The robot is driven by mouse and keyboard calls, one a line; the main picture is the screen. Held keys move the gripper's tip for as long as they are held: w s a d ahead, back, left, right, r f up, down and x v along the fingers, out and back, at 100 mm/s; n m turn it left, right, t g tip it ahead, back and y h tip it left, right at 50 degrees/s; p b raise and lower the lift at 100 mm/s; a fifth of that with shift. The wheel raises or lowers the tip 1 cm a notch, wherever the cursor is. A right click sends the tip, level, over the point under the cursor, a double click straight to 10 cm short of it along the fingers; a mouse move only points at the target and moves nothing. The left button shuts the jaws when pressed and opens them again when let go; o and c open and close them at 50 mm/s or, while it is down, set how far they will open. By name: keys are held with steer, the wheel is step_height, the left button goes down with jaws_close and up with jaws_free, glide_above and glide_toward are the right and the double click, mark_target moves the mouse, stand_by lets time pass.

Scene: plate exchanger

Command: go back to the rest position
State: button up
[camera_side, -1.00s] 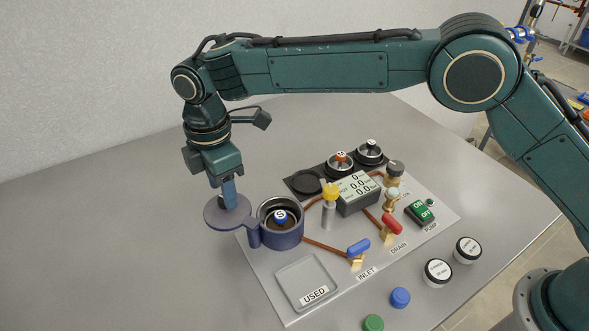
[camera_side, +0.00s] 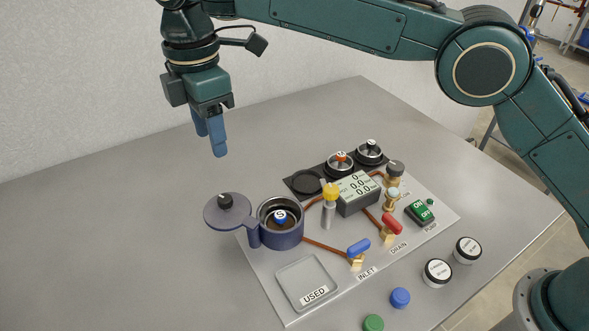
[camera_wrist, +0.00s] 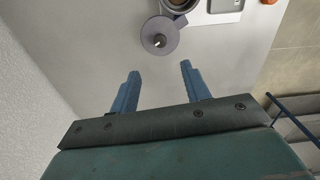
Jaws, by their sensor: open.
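My gripper (camera_side: 210,140) is open and empty, high above the grey table at the left in the side view. Its two blue fingers also show spread apart in the wrist view (camera_wrist: 157,88). Below it, the round lid (camera_side: 228,214) of the blue-grey pot is swung out to the left, its knob free. The pot (camera_side: 281,232) stands open, with a blue-and-white numbered piece (camera_side: 282,217) inside. In the wrist view the lid (camera_wrist: 160,36) lies ahead of the fingers, well apart from them.
The panel carries a display box (camera_side: 357,194), a yellow-topped post (camera_side: 329,205), red (camera_side: 391,223) and blue (camera_side: 358,247) valve handles, a green pump switch (camera_side: 420,212) and an empty USED tray (camera_side: 307,284). Jars and caps lie at front right. The left table is clear.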

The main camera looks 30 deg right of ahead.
stand_by(0.4)
steer(key=s+d+r+m+t, duration=0.1)
steer(key=s+d+r+m, duration=0.25)
steer(key=d, duration=0.45)
steer(key=s+d+r+m+t+y, duration=0.1)
steer(key=s+d+r+m, duration=0.15)
steer(key=d+r, duration=0.4)
steer(key=s+d+r+m+t, duration=0.1)
steer(key=s+d+r+m, duration=0.15)
steer(key=d, duration=0.75)
steer(key=s+d+f+m+t, duration=0.1)
steer(key=s+d+f+m, duration=0.2)
steer(key=s, duration=0.4)
steer(key=s+d+f+m, duration=0.3)
steer(key=s+d+m, duration=0.1)
steer(key=s+d, duration=0.2)
steer(key=s+d+f+m+t+h, duration=0.1)
steer(key=s+d+f+m, duration=0.2)
steer(key=s, duration=0.4)
steer(key=shift+s+d+f+m+t, duration=0.35)
steer(key=shift+d+f, duration=0.15)
steer(key=shift+d, duration=0.55)
